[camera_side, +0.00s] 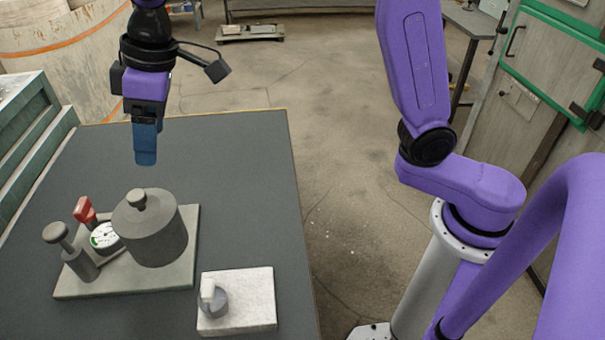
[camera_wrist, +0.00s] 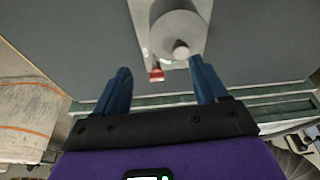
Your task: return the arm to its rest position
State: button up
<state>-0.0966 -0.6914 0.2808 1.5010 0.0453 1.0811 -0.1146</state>
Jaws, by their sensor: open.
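My gripper (camera_side: 146,150) hangs above the far part of the dark table, fingers pointing down. In the wrist view my gripper (camera_wrist: 160,83) shows two blue fingers spread wide with nothing between them. It is apart from everything on the table. In the side view the fingers overlap each other, so the gap is hidden there. No ladle can be made out in either view.
On the dark table (camera_side: 225,160), a grey base plate (camera_side: 180,275) carries a lidded grey pot (camera_side: 152,235), a gauge (camera_side: 104,237), a red-handled part (camera_side: 84,210) and a grey plunger-like piece (camera_side: 78,258). A white plate (camera_side: 255,300) with a knob stands nearer. The table's far right is clear.

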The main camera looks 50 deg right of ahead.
jog(key=s+d+f, duration=0.3)
jog(key=s+d, duration=0.6)
jog(key=s+d+f+n+g+h, duration=0.1)
jog(key=s+d+f, duration=0.2)
jog(key=s+d, duration=0.5)
jog(key=s+d+f+n+h, duration=0.1)
jog(key=s+d+f, duration=0.3)
jog(key=s+d, duration=0.5)
jog(key=shift+s+d+g, duration=0.35)
jog(key=shift+d+g, duration=0.05)
jog(key=shift+d, duration=0.1)
dwell(0.3)
